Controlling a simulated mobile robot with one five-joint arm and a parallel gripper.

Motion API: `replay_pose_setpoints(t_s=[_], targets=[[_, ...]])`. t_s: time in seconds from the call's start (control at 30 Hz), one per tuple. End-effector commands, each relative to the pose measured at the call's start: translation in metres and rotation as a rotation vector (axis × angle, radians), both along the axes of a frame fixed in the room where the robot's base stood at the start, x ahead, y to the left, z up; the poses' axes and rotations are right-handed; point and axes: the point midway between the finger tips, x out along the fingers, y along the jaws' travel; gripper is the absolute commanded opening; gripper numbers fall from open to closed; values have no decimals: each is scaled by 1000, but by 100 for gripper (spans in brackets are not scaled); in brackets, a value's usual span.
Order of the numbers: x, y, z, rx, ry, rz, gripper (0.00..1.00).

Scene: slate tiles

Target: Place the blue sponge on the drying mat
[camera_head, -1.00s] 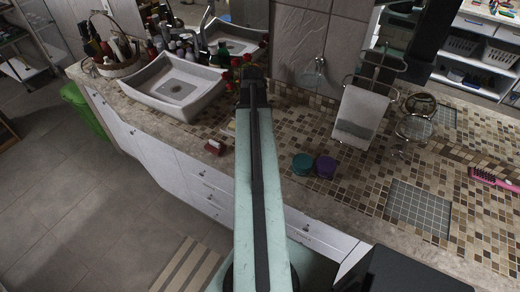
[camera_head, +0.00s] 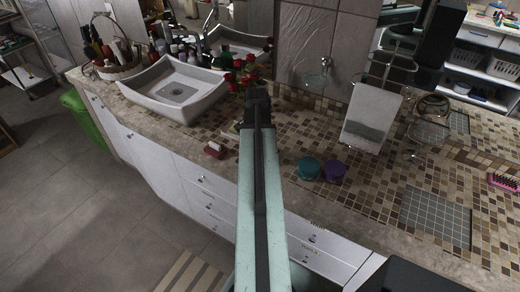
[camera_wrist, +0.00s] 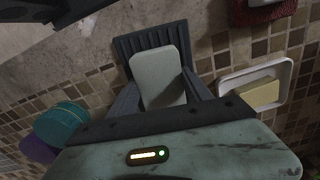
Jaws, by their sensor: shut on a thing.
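My gripper (camera_wrist: 160,82) is shut on a pale, rounded block (camera_wrist: 158,66), which I take to be the sponge although it looks greyish rather than clearly blue. A dark ribbed mat (camera_wrist: 128,45), apparently the drying mat, lies behind the block in the wrist view. The block overlaps the mat; I cannot tell whether it touches it or hangs above. In the head view my arm hides the block and the mat, and the gripper's fingers cannot be made out.
A white dish (camera_wrist: 284,70) with a yellow bar (camera_wrist: 256,95) is right of the mat. A teal jar (camera_head: 307,168) and purple jar (camera_head: 333,172) stand nearby. The sink (camera_head: 175,90), red flowers (camera_head: 240,75) and towel stand (camera_head: 370,118) flank the counter. A red-and-white item (camera_head: 215,150) lies near the front edge.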

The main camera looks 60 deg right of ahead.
Motion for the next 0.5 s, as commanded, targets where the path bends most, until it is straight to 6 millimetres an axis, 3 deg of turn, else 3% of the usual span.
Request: replay_pose_setpoints(t_s=[0.13, 0.17, 0.23, 0.5], targets=[[0, 0, -4, 0, 0, 0, 20], [0, 0, -4, 0, 0, 0, 60], [0, 0, -3, 0, 0, -1, 79], [-1, 0, -2, 0, 0, -1, 79]])
